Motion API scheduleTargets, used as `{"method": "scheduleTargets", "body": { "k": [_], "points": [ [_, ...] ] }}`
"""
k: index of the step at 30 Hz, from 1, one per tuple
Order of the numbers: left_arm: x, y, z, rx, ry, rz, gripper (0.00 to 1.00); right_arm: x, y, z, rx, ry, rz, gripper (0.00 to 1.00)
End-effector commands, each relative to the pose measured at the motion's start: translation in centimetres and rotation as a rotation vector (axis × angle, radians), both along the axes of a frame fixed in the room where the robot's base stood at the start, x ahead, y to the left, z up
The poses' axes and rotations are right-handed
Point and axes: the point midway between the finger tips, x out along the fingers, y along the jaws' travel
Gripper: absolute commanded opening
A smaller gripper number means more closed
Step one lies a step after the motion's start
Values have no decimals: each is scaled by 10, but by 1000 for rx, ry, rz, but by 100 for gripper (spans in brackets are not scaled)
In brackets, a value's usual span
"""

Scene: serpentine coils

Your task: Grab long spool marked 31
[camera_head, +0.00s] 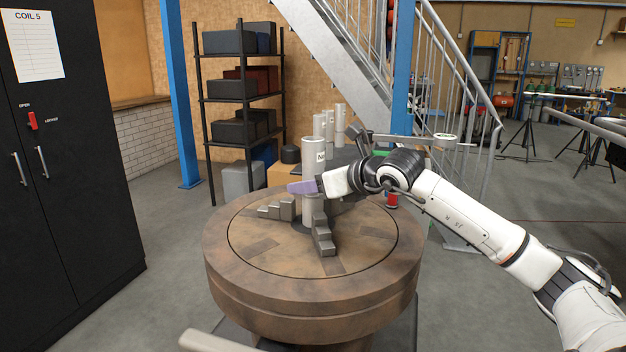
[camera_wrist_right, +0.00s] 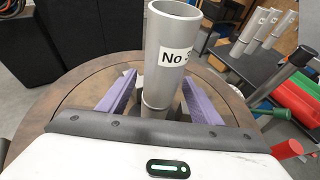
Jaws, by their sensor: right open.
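A tall grey metal spool (camera_head: 312,160) stands upright in the middle of the round turntable (camera_head: 232,262). Its white label begins with "No"; the rest cannot be read. The spool also shows in the right wrist view (camera_wrist_right: 168,78), open at the top. My right gripper (camera_head: 305,187) reaches it from the right. In the right wrist view its purple fingers (camera_wrist_right: 157,85) are spread on either side of the spool, with visible gaps. Several similar labelled spools (camera_wrist_right: 262,27) stand on a dark surface behind, also visible in the head view (camera_head: 340,122); their numbers are unreadable.
Stepped grey jaws (camera_head: 322,236) surround the spool's foot on the turntable. A black cabinet (camera_head: 60,180) marked "COIL 5" stands at the left. A black shelf with bins (camera_head: 240,95) and a metal staircase (camera_head: 340,45) stand behind. Grey floor is free left of the turntable.

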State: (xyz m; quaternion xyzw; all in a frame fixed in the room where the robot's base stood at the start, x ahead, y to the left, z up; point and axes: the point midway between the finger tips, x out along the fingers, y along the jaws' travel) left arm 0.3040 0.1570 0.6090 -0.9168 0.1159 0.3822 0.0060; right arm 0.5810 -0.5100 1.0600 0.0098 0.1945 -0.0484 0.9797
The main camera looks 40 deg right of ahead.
Motion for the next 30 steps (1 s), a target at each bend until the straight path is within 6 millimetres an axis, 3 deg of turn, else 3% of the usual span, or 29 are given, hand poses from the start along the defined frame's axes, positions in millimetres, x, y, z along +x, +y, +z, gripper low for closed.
{"method": "scheduleTargets", "body": {
  "k": [6, 16, 30],
  "points": [
    [-1, 2, -2, 4, 3, -1, 100, 0, 0, -1, 0, 1, 0, 57],
    [-1, 2, -1, 5, 2, -2, 100, 0, 0, -1, 0, 1, 0, 1],
    [-3, 2, 0, 4, 3, -2, 100, 1, 0, 14, -3, -10, 0, 0]
  ]
}}
